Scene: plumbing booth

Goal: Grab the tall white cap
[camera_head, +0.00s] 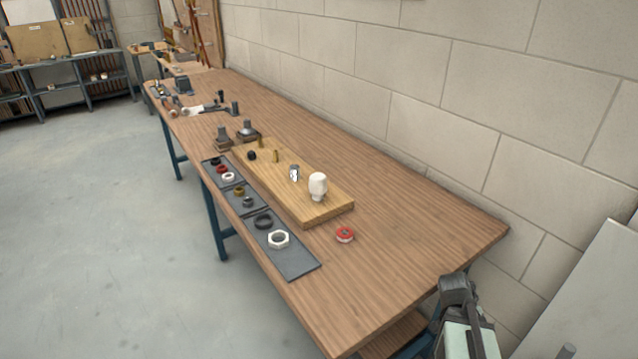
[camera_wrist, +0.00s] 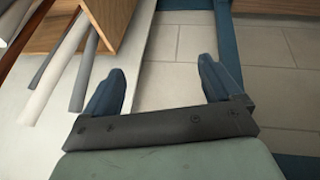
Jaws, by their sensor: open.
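A tall white cap (camera_head: 318,185), rounded on top with a narrower lower part, stands upright on a light wooden board (camera_head: 328,212) on the workbench. In the head view, part of my arm's end shows at the lower right, beyond the bench's near right corner and well apart from the cap. The cap is not in the wrist view.
The board also bears a small white-and-grey fitting (camera_head: 295,174) and brown pegs. Grey mats (camera_head: 297,264) along the left edge hold rings and a white nut (camera_head: 278,239). The bench's right end is clear; a block wall runs behind.

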